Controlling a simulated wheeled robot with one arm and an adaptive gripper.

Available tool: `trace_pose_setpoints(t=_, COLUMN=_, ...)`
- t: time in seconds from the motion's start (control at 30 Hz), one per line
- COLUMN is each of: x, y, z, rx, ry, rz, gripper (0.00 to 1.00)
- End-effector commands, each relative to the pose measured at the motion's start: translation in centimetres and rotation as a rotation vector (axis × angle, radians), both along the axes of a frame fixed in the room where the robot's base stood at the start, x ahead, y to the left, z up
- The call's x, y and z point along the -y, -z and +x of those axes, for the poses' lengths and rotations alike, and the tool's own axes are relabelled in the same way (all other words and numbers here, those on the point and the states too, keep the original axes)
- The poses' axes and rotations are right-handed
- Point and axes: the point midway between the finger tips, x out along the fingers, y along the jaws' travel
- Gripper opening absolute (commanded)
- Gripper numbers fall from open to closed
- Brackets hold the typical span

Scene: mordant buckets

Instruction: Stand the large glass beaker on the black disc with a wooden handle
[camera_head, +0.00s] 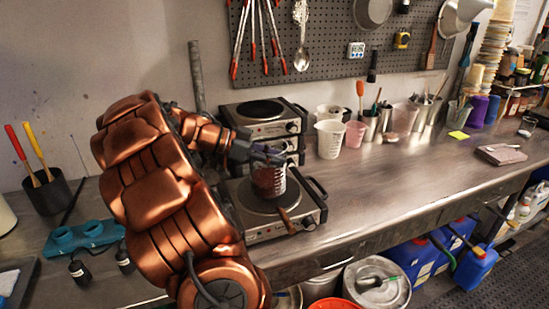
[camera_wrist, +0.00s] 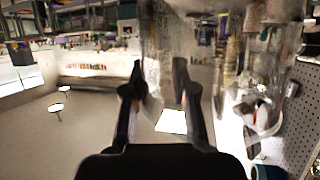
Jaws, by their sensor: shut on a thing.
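The large glass beaker (camera_head: 268,181) is clear with white markings and looks dark reddish inside. My gripper (camera_head: 268,155) is shut on its upper part from the left, and the beaker looks upright. In the wrist view, blurred clear glass (camera_wrist: 155,50) shows between the two fingers of my gripper (camera_wrist: 158,75). The black disc (camera_head: 246,199) lies on top of the front hot plate, with its wooden handle (camera_head: 287,221) pointing toward the front. The beaker's base is over the disc; I cannot tell whether it touches.
The front hot plate (camera_head: 305,222) stands near the bench's front edge. Stacked hot plates (camera_head: 262,112) stand behind it. A white jug (camera_head: 330,139) and a pink cup (camera_head: 355,135) are to the right. The bench (camera_head: 410,180) further right is largely clear.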

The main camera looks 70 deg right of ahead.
Motion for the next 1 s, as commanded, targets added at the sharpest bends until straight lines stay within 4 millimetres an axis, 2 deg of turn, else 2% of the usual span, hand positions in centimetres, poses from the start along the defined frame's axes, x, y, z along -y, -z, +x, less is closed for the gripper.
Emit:
trace_pose_setpoints(t=0.93, x=0.01, y=0.11, z=0.02, rx=0.0, ry=0.0, rz=-0.002, gripper=0.0)
trace_pose_setpoints(t=0.97, x=0.01, y=0.11, z=0.02, rx=0.0, ry=0.0, rz=-0.002, gripper=0.27)
trace_pose_setpoints(t=1.0, x=0.01, y=0.12, z=0.03, rx=0.0, ry=0.0, rz=-0.002, gripper=0.32)
